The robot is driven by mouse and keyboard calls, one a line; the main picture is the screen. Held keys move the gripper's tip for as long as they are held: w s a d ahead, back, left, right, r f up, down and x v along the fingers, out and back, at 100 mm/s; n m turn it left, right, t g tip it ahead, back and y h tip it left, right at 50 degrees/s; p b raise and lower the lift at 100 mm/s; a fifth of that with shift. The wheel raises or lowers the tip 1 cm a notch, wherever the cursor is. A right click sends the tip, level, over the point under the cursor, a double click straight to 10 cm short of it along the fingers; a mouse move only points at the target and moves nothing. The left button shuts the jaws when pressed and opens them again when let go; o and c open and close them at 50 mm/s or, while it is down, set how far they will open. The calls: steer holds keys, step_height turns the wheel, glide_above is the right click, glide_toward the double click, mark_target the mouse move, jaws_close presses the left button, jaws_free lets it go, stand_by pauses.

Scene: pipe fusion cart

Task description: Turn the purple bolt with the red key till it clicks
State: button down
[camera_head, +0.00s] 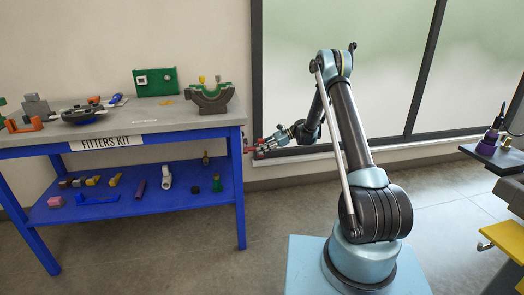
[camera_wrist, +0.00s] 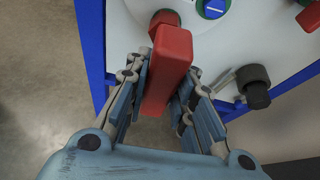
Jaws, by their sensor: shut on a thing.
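My gripper (camera_wrist: 165,80) is shut on a red block-shaped piece, which I take to be the red key (camera_wrist: 168,65), with one finger on each side of it. The far end of the key is close to a white panel; I cannot tell whether it touches. In the head view my gripper (camera_head: 275,143) is at the right end of the blue workbench, beside small red parts there. A purple piece (camera_head: 490,141) with a dark top stands on a dark ledge at the far right; I cannot tell for sure that it is the purple bolt.
The white panel (camera_wrist: 222,55) has a blue edge, a green dial with a blue centre (camera_wrist: 212,8), a black knob (camera_wrist: 255,88) and red parts. The workbench (camera_head: 200,121) carries several tools; its lower shelf (camera_head: 110,205) holds small parts.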

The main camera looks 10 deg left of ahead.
steer(key=shift+w+d, duration=0.25)
steer(key=shift+d, duration=0.35)
steer(key=shift+w+d, duration=0.2)
steer(key=shift+d, duration=0.45)
steer(key=shift+w+d, duration=0.25)
steer(key=shift+d, duration=0.35)
steer(key=shift+d, duration=0.15)
steer(key=shift+w+d, duration=0.35)
steer(key=shift+d, duration=0.4)
